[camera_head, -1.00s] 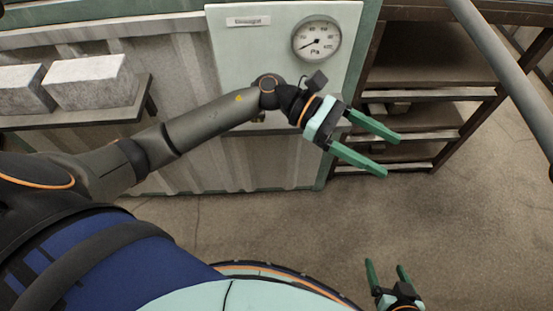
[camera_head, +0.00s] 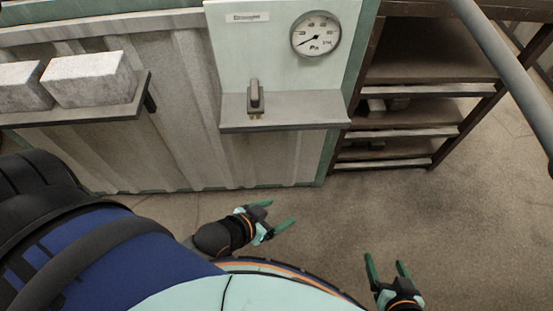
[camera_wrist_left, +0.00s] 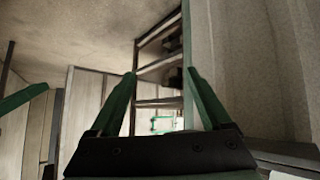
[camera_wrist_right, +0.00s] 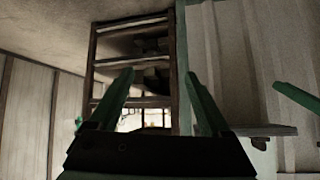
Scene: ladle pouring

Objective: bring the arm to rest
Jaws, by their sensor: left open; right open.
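My left gripper (camera_head: 273,217) is low in the head view, close to my body, with its green fingers apart and nothing between them. In the left wrist view its two fingers (camera_wrist_left: 160,105) are spread and empty. My right gripper (camera_head: 386,262) is at the bottom right of the head view, fingers apart and empty. The right wrist view also shows its fingers (camera_wrist_right: 160,105) spread with nothing held. Both grippers are over the floor, clear of the wall panel.
A panel with a gauge (camera_head: 315,35) and a small lever or switch (camera_head: 255,97) stands ahead, with a grey ledge (camera_head: 290,112). Grey blocks (camera_head: 90,80) lie on a shelf at left. A brown rack (camera_head: 420,118) stands at right. A grey pipe (camera_head: 505,75) crosses the upper right. The floor is clear.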

